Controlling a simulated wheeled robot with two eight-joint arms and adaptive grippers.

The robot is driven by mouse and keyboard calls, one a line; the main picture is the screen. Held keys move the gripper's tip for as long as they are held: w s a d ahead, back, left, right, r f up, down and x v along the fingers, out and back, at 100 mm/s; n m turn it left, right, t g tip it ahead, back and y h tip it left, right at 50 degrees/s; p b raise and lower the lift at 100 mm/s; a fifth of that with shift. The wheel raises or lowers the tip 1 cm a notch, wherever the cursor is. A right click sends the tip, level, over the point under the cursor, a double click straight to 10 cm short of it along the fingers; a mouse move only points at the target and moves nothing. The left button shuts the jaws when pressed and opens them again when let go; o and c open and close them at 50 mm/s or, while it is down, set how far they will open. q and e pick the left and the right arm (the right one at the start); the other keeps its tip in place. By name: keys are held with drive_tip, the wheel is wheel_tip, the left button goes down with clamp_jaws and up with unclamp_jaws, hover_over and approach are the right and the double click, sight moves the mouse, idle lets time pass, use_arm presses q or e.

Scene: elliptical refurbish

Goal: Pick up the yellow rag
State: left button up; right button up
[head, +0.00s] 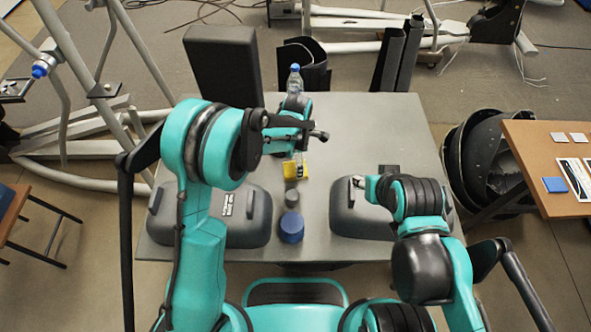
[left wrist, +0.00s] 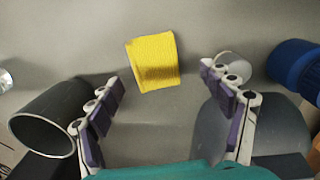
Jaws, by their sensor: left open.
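The yellow rag (head: 302,170) lies on the grey table below my left gripper (head: 299,155). In the left wrist view, the rag (left wrist: 153,62) is a small folded yellow cloth lying flat, just beyond the fingertips. My left gripper (left wrist: 160,76) is open and empty there, with its two fingers spread to either side of the rag and apart from it. My right gripper (head: 358,182) is low over the right dark grey case; its fingers are too small and hidden to read.
A clear bottle (head: 294,82) stands behind my left gripper. A grey cylinder (head: 292,198) and a blue cylinder (head: 291,228) stand nearer me. A dark open cylinder (left wrist: 45,117) shows beside the left finger. Dark grey cases (head: 252,226) flank the middle. The table (head: 350,130) is clear at back right.

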use_arm(q)
drive_tip(key=f, duration=0.1)
drive_tip(key=f+b, duration=0.1)
drive_tip(key=f, duration=0.1)
drive_tip(key=f+b, duration=0.1)
drive_tip(key=f, duration=0.1)
drive_tip(key=shift+w+a+f, duration=0.1)
drive_tip(key=shift+w+a, duration=0.1)
drive_tip(key=shift+w, duration=0.1)
drive_tip(key=c, duration=1.1)
drive_tip(key=shift+c, duration=0.2)
wheel_tip(320, 180, up, 10)
drive_tip(key=p, duration=0.3)
drive_tip(key=shift+p, duration=0.3)
